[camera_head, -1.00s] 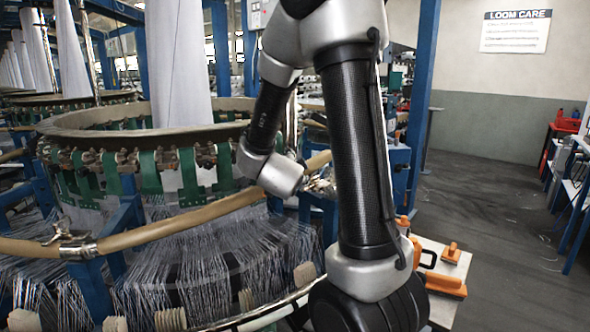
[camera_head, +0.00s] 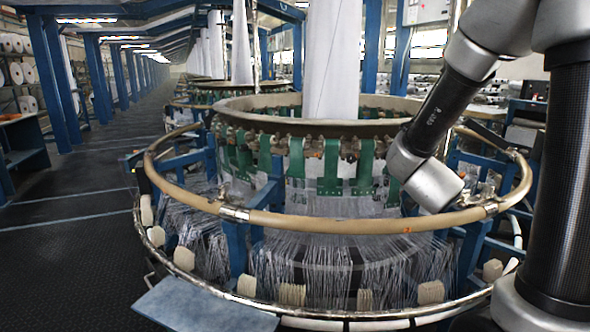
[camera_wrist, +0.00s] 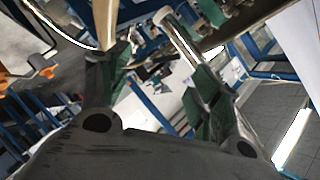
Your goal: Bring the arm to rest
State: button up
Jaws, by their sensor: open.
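My gripper (camera_wrist: 145,45) shows in the wrist view with its two fingers spread apart and nothing held between them. In the head view my arm comes in from the right, bent, and its rounded silver wrist hangs in front of the loom's green brackets. The gripper itself is not clearly visible there. The circular loom (camera_head: 300,128) fills the middle of the head view, with a tan tubular ring (camera_head: 330,224) around it. The wrist appears close to the right part of this ring, but I cannot tell the gap.
White fabric (camera_head: 331,55) rises from the loom. A blue-grey plate (camera_head: 205,302) lies at the front of it. A dark aisle floor (camera_head: 85,215) is open on the left, lined by blue posts (camera_head: 62,85). An orange item (camera_wrist: 20,80) shows in the wrist view.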

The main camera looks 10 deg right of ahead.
jog(key=a+f+n+g+y, duration=0.2)
jog(key=a+f+n+y, duration=0.55)
jog(key=a, duration=0.35)
jog(key=s+a+r+n+g+y, duration=0.1)
jog(key=s+a+n+g+y, duration=0.25)
jog(key=s+n, duration=0.3)
jog(key=s+d+r+n+h, duration=0.1)
jog(key=s+d+r+n, duration=0.1)
jog(key=s+r, duration=0.3)
jog(key=s+d+r+n+g+h, duration=0.1)
jog(key=s+d+r+n, duration=0.2)
jog(key=s+r, duration=0.3)
jog(key=s, duration=0.5)
